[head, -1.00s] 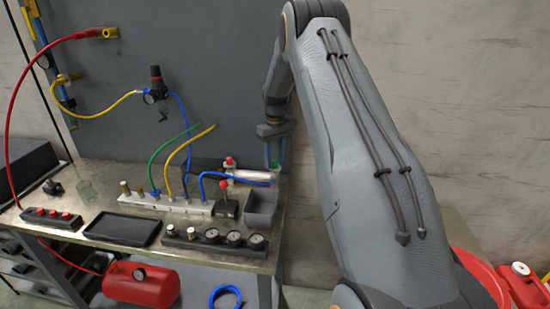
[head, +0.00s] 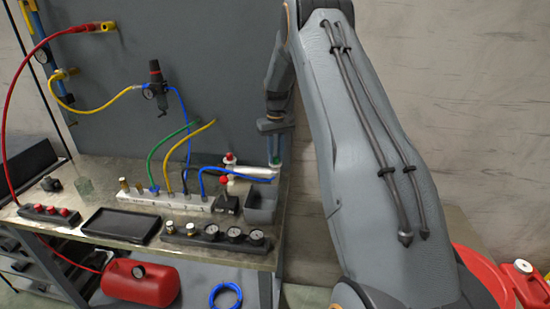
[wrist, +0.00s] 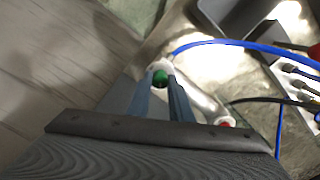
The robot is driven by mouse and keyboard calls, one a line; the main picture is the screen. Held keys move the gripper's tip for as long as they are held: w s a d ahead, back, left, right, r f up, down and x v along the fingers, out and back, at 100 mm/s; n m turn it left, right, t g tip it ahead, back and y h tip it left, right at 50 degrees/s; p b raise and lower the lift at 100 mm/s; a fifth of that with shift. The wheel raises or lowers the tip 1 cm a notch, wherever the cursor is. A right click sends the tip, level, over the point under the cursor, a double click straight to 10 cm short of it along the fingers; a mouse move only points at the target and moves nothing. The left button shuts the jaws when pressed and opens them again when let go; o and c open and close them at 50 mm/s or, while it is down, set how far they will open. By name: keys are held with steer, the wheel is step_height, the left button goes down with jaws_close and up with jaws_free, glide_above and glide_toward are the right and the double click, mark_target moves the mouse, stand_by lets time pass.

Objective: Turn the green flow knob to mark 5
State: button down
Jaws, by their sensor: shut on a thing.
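The green flow knob (wrist: 160,77) sits at the end of a silver cylinder (wrist: 199,93) in the wrist view. My gripper (wrist: 162,85) has its two blue-grey fingers on either side of the knob and is shut on it. In the head view my gripper (head: 275,158) reaches down to the right end of the cylinder (head: 249,171) at the bench's back right. The knob is mostly covered by the fingers there. No scale marks or pointer can be read in either view.
A blue hose (head: 225,172) runs close beside the cylinder. A white manifold (head: 180,201) with several hoses lies left. A grey panel (head: 215,70) rises behind.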

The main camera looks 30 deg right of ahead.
steer(key=m+b, duration=0.3)
steer(key=m, duration=0.1)
steer(key=shift+f, duration=0.1)
steer(key=m+b, duration=0.2)
steer(key=m, duration=0.3)
steer(key=m+b, duration=0.2)
steer(key=m, duration=0.2)
steer(key=shift+m, duration=0.3)
steer(key=shift+m+b, duration=0.6)
steer(key=shift+m, duration=1.7)
steer(key=c, duration=1.6)
jaws_free()
